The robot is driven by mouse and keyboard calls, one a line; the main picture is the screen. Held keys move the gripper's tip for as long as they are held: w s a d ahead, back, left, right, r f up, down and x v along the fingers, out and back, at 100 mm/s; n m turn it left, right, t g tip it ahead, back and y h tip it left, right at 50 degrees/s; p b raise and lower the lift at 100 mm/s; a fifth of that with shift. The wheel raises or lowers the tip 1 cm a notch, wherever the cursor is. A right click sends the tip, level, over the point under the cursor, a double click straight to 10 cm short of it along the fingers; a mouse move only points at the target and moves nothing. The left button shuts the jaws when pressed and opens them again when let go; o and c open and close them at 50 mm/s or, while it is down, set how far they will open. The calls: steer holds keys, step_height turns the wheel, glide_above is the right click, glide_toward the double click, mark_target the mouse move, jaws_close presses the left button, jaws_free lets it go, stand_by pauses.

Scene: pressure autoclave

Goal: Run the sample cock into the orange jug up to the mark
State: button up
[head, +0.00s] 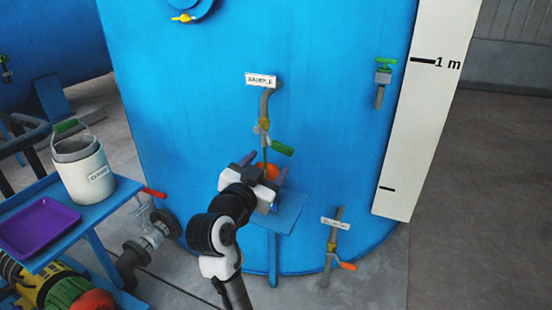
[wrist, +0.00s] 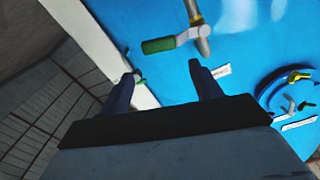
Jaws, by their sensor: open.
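The sample cock (head: 264,128) is on a grey pipe under a white label on the blue tank. Its green lever (head: 281,147) slants down to the right, and it also shows in the wrist view (wrist: 158,45). The orange jug (head: 268,170) is under the spout, mostly hidden by my gripper; its mark and level cannot be seen. A thin dark-green line (head: 265,156) runs below the spout; I cannot tell if it is liquid. My gripper (head: 264,166) is open and empty, in front of the jug and below the lever. Its fingers (wrist: 164,71) point toward the tank.
A small blue stand (head: 285,212) is under the jug. At left, a blue table (head: 105,200) bears a white pail (head: 84,168) and purple tray (head: 38,226).

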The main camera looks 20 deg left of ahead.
steer(key=shift+s, duration=1.8)
stand_by(6.2)
